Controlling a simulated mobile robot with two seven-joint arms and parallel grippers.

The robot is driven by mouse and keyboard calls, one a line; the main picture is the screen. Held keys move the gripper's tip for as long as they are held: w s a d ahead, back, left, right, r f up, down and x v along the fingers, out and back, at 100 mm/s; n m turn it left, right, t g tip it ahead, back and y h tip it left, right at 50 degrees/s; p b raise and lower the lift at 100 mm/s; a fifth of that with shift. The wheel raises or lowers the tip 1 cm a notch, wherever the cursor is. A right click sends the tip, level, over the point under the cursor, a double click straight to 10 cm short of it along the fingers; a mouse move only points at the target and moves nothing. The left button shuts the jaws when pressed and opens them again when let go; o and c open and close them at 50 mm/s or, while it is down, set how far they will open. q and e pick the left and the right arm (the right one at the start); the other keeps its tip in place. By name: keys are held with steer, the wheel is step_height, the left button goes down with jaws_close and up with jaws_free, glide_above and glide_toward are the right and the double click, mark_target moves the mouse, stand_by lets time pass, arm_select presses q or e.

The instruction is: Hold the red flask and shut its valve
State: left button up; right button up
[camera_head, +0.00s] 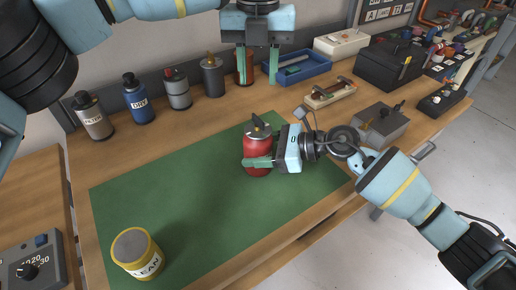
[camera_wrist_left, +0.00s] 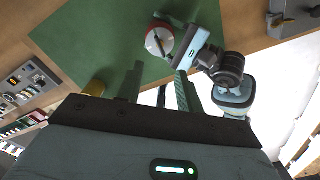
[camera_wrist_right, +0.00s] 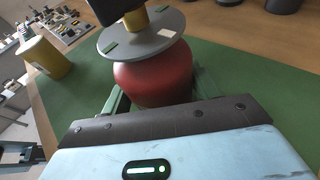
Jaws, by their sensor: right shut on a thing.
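The red flask (camera_head: 256,152) stands on the green mat (camera_head: 190,205), with a pale lid and a dark valve lever (camera_head: 258,124) on top. My right gripper (camera_head: 258,163) is shut around the flask's body from the right. In the right wrist view the flask (camera_wrist_right: 155,82) sits between the fingers, under a grey disc, a yellow stem and the dark lever, partly cut off. My left gripper (camera_head: 257,78) is open and empty, up and behind the flask. The left wrist view shows the flask's top (camera_wrist_left: 160,42) with the lever across it, apart from the left fingers.
A yellow can (camera_head: 137,256) stands at the mat's front left. Several bottles (camera_head: 138,100) line the back edge. A blue tray (camera_head: 302,68), a wooden block device (camera_head: 328,94) and a grey box (camera_head: 382,126) lie to the right. The mat's left and middle are clear.

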mark_target(258, 118)
arm_select(q)
steer(key=shift+c, duration=1)
steer(key=s+d+n+t+y, duration=0.1)
steer(key=n, duration=0.1)
steer(key=s+d+r+n+t, duration=0.1)
steer(key=s+n, duration=0.1)
steer(key=n, duration=0.1)
steer(key=s+d+n+t+y, duration=0.1)
steer(key=n, duration=0.1)
steer(key=shift+s+r+t+y, duration=0.15)
steer(key=shift+t+y, duration=0.15)
steer(key=shift+t, duration=0.1)
steer(key=shift+a, duration=0.1)
steer(key=x, duration=1.2)
jaws_close()
